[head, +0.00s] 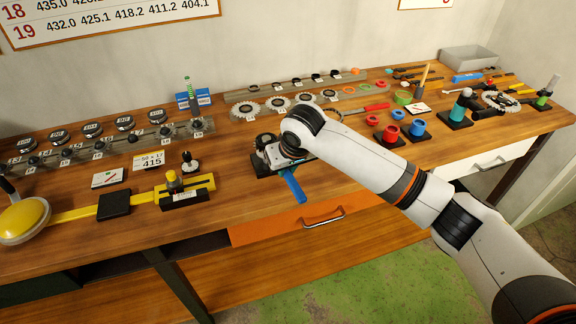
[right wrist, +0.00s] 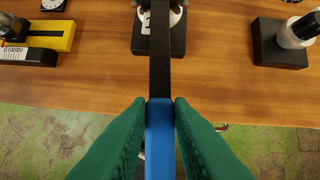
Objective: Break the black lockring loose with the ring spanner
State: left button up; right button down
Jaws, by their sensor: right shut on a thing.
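The ring spanner has a blue handle (head: 294,187) and a dark flat shaft (right wrist: 160,60). My right gripper (right wrist: 159,103) is shut on the blue handle, one green finger on each side. The shaft runs away from me over a small stand with a black base (right wrist: 138,40) at the bench front. The spanner's ring end is cut off at the top of the right wrist view and hidden by my arm in the head view. A dark round part (head: 266,140) shows behind the stand; I cannot tell whether it is the black lockring. My left gripper is out of view.
A yellow gauge tool (head: 184,190) lies left of the stand. Sprockets (head: 280,104) line the back. An orange drawer front (head: 280,229) is below the bench edge.

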jog(key=shift+s+a+m+h+p, duration=0.15)
jog(key=shift+s+a+m+p, duration=0.05)
jog(key=shift+a+m+p, duration=0.25)
jog(key=shift+s+a+m+h+p, duration=0.15)
jog(key=shift+a+m+p, duration=0.2)
jog(key=shift+a+p, duration=0.2)
jog(key=shift+s+a+m+h+p, duration=0.15)
jog(key=shift+a+m+h+p, duration=0.25)
jog(key=shift+a+m+p, duration=0.6)
